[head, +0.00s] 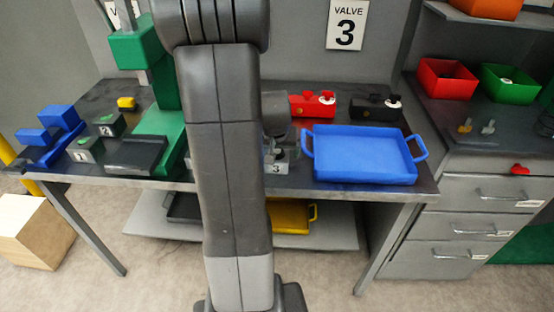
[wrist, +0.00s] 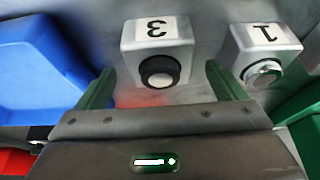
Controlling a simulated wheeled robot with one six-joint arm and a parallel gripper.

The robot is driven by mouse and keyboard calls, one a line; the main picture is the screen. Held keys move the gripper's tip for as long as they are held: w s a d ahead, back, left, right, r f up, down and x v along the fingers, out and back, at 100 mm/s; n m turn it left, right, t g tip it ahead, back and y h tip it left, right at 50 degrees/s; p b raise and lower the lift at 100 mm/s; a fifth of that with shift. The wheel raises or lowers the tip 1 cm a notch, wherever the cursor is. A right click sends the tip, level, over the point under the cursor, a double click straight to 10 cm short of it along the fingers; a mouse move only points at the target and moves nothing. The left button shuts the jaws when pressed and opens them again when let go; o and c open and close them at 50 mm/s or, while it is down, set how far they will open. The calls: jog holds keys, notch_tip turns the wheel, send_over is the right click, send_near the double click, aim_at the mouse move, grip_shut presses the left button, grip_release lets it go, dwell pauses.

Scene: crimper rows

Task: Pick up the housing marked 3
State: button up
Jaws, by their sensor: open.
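The housing marked 3 (wrist: 157,30) is a silver-grey block with a black ring and white centre on the side facing my gripper. Its number reads upside down in the wrist view. In the head view the housing (head: 277,168) shows beside my arm, partly hidden. My gripper (wrist: 158,80) is open, its two green fingers apart and nothing held between them. The housing appears beyond the fingertips, between their lines; I cannot tell the exact gap. A similar housing marked 1 (wrist: 265,45) stands to its right in the wrist view, with a silver knob.
A blue tray (head: 417,136) stands right of the housing in the head view, left in the wrist view. Red (head: 312,106) and black (head: 375,108) valve bodies lie behind it. A green press (head: 135,48) and dark blocks marked 1 and 2 stand at the left.

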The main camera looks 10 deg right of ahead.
jog(key=shift+x, duration=1.45)
